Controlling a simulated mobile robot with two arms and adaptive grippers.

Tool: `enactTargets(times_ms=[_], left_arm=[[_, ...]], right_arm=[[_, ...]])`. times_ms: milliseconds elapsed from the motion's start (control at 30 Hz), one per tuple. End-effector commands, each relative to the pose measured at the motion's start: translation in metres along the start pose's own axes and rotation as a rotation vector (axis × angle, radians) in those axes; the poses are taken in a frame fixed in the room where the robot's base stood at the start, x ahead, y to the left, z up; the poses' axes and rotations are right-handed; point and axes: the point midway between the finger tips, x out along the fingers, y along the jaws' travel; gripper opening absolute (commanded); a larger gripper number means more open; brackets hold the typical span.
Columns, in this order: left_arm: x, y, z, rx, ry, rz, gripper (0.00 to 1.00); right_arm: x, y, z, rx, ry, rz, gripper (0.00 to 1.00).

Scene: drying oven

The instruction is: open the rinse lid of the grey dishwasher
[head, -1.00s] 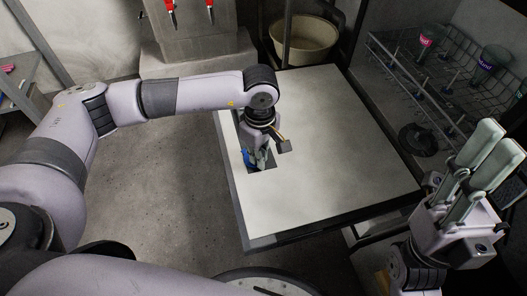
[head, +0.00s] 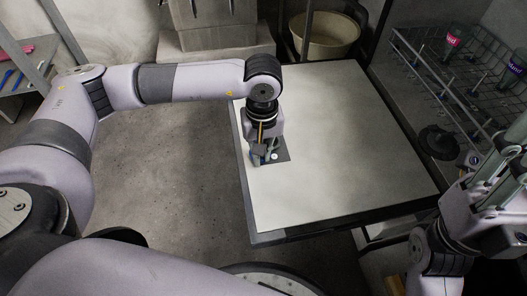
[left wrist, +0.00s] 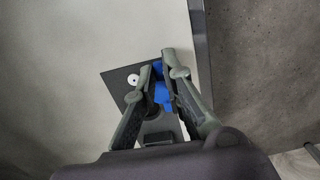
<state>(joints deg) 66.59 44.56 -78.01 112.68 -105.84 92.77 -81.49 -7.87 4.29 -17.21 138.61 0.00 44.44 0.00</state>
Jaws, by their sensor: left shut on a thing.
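The grey dishwasher's door (head: 350,140) lies open and flat, its pale inner face up. A dark square plate (head: 283,157) is set in the door near its left edge. The plate also shows in the left wrist view (left wrist: 117,77), with a small white round knob (left wrist: 133,79) and a blue part, the rinse lid (left wrist: 161,92). My left gripper (head: 264,160) points down over the plate. In the left wrist view its fingertips (left wrist: 160,62) are close together on the blue lid, which the fingers partly hide. My right gripper (head: 505,165) is raised at the right edge, fingers apart, partly cut off.
A wire dish rack (head: 450,75) with cups stands right of the door. A beige basin (head: 327,35) is behind it. A shelf (head: 25,60) with small items stands at the far left. The floor left of the door is clear.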

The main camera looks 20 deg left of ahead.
Motion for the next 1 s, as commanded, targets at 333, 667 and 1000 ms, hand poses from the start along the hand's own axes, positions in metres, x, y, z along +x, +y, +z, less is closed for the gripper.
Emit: enactTargets(times_ms=[333,667,1000], left_arm=[[-0.0008,-0.0004,-0.0013,0.005,0.003,0.001,0.0],[-0.0005,-0.0004,-0.0009,0.005,0.002,0.001,0.25],[-0.0003,-0.0003,-0.0003,0.006,0.001,0.0,0.3]], right_arm=[[0.0002,-0.0003,-0.0006,0.0,0.002,-0.004,0.4],[0.0001,-0.0006,-0.001,0.0,0.003,-0.006,0.4],[0.0007,-0.0006,-0.0019,-0.001,0.007,-0.009,0.4]])
